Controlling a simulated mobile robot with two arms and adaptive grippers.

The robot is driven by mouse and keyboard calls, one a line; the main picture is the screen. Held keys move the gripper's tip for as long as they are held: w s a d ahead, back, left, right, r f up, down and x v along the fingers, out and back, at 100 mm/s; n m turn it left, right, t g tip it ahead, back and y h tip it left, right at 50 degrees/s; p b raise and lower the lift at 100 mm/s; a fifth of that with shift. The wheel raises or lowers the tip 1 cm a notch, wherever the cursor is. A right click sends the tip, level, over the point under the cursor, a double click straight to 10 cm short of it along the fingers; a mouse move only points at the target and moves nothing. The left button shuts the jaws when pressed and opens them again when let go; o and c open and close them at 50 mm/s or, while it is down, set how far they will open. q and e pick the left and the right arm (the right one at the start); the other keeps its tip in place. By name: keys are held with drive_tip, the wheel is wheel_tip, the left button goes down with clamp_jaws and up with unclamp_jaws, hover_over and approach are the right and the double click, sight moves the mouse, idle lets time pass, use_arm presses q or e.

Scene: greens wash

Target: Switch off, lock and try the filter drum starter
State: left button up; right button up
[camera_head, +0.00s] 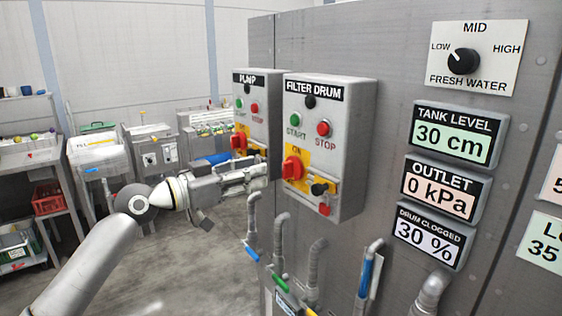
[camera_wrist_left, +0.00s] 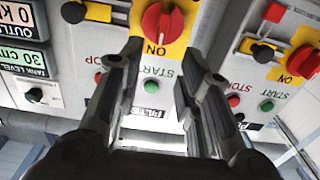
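The filter drum starter (camera_head: 330,135) is a grey box with a green START and a red STOP button. Its red rotary switch (camera_head: 292,168) sits on a yellow plate below the word ON; the switch also shows in the left wrist view (camera_wrist_left: 161,21). Below right of it are a black knob-like part (camera_head: 320,188) on yellow and a small red piece (camera_head: 324,210); I cannot tell whether that is a padlock. My left gripper (camera_head: 264,174) is open and empty, just left of the switch. In the wrist view its fingers (camera_wrist_left: 160,62) point toward the switch, apart from it.
The similar pump starter (camera_head: 250,110) stands close on the left, behind my left gripper. Pipes and coloured valve handles (camera_head: 281,283) rise below. Display panels (camera_head: 455,136) and a fresh water knob (camera_head: 463,61) are on the right. Open floor (camera_head: 190,265) lies left.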

sight(283, 164)
use_arm(q)
drive_tip(key=p+x, duration=0.2)
drive_tip(key=x, duration=0.5)
drive_tip(key=shift+w+d, duration=0.15)
drive_tip(key=shift+d, duration=0.05)
drive_tip(key=shift+w+d, duration=0.35)
drive_tip(key=shift+d, duration=0.1)
clamp_jaws()
